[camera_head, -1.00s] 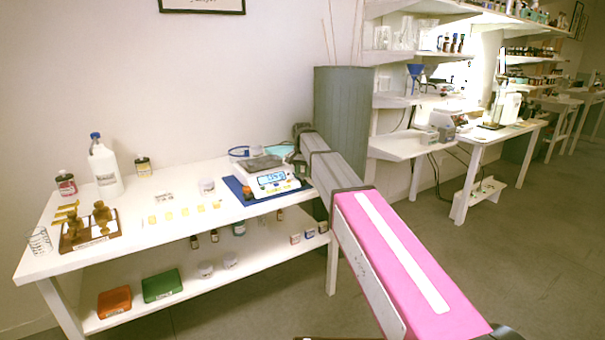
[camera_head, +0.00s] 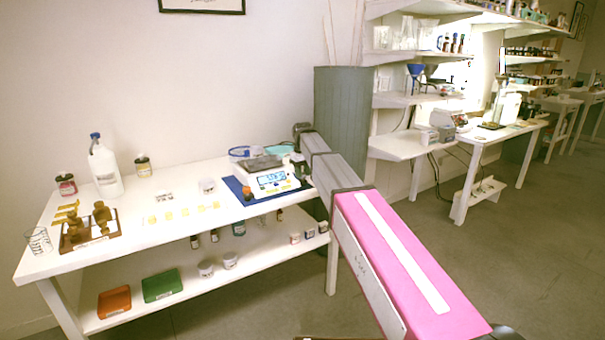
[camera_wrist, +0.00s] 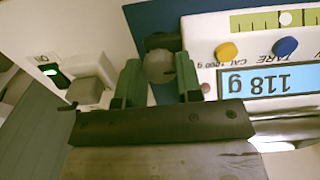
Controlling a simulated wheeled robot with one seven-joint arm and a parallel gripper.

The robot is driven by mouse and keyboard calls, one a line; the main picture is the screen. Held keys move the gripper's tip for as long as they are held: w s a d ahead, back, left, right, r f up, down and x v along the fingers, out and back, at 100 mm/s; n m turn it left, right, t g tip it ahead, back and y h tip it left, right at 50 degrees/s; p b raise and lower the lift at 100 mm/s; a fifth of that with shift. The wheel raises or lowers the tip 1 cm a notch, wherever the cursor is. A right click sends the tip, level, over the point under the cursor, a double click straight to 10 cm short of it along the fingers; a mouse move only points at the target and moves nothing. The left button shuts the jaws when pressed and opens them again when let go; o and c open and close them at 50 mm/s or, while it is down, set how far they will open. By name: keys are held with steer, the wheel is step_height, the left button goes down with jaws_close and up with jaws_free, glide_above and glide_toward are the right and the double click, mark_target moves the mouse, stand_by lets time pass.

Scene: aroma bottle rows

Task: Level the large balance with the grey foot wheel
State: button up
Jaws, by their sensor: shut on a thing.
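The large balance (camera_head: 272,180) stands on a blue mat (camera_head: 236,189) at the right end of the white table, with a grey plate on top and a lit display. In the wrist view its display (camera_wrist: 268,81) shows upside down and seems to read 118 g. Above it is a yellow-green level strip (camera_wrist: 250,22) with a pale bubble (camera_wrist: 286,18) between dark marks. My gripper (camera_wrist: 161,76) has its two green fingers shut on the grey foot wheel (camera_wrist: 160,65), beside the balance. In the head view the wheel and fingers are mostly hidden by my arm.
An orange knob (camera_head: 248,193) is at the balance's front left. In the wrist view a grey knob (camera_wrist: 90,89) and a green-lit switch (camera_wrist: 52,72) lie left of my fingers. Weights on a wooden block (camera_head: 88,239) and bottles stand at the table's left. A bin (camera_head: 345,110) stands behind my arm.

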steer(key=n, duration=0.5)
steer(key=shift+n, duration=0.4)
stand_by(0.3)
steer(key=o, duration=0.9)
steer(key=shift+o, duration=0.2)
step_height(320, 180, up, 11)
steer(key=shift+f, duration=0.1)
